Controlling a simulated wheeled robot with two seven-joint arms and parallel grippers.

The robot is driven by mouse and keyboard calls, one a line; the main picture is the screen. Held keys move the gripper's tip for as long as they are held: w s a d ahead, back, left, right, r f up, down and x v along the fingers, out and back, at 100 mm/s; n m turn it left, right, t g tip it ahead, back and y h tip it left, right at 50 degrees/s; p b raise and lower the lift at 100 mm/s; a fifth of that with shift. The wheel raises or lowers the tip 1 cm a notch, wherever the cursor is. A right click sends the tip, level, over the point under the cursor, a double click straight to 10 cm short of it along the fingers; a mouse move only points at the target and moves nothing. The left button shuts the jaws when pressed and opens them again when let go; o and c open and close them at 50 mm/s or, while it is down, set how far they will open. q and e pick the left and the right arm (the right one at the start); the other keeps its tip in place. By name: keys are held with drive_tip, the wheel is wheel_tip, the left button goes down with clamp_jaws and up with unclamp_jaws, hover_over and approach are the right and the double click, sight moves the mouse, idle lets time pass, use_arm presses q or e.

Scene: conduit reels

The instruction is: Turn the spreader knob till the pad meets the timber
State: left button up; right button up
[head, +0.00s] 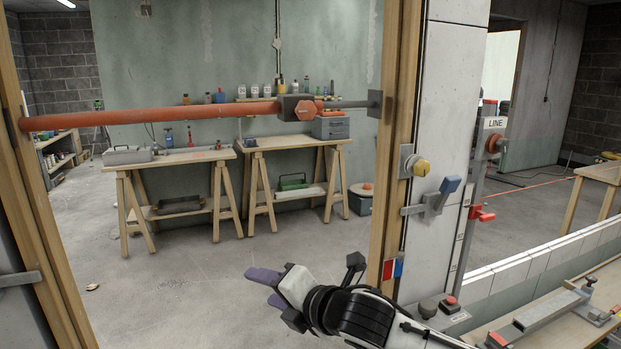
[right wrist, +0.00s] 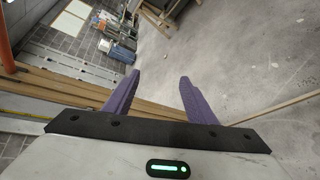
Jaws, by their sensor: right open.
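The spreader is an orange tube (head: 160,114) spanning the opening at upper left. At its right end is a grey housing with an orange knob (head: 304,110). A grey rod runs right from it to a dark pad (head: 375,103) beside the right timber (head: 398,120); I cannot tell whether they touch. My right gripper (head: 266,287) is low in the opening, well below the knob and apart from it. Its purple fingers are spread with nothing between them in the right wrist view (right wrist: 160,78). My left gripper is out of view.
A red-handled LINE post (head: 480,180) stands further right. Workbenches (head: 290,143) stand behind the opening. A bench with a clamp (head: 545,310) is at lower right.

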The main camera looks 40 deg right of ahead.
drive_tip(key=w+d+r+n+t+h+p, duration=0.1)
drive_tip(key=d+r+n, duration=0.2)
drive_tip(key=r, duration=0.5)
drive_tip(key=d+r+n+t+h, duration=0.1)
drive_tip(key=d+r+n, duration=0.2)
drive_tip(key=r, duration=0.5)
drive_tip(key=n+t+h+p, duration=0.1)
drive_tip(key=n+t+h, duration=0.1)
drive_tip(key=n+h, duration=0.25)
approach(307, 111)
drive_tip(key=shift+n+y, duration=0.25)
drive_tip(key=shift+y, duration=0.1)
drive_tip(key=p+x, duration=0.1)
drive_tip(key=x, duration=0.8)
drive_tip(key=shift+s+d+r+p, duration=0.1)
drive_tip(key=shift+d+p, duration=0.1)
drive_tip(key=shift+p, duration=0.2)
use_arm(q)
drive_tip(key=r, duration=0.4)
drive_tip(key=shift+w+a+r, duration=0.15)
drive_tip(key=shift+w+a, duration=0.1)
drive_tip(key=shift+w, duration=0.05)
use_arm(e)
drive_tip(key=c, duration=1)
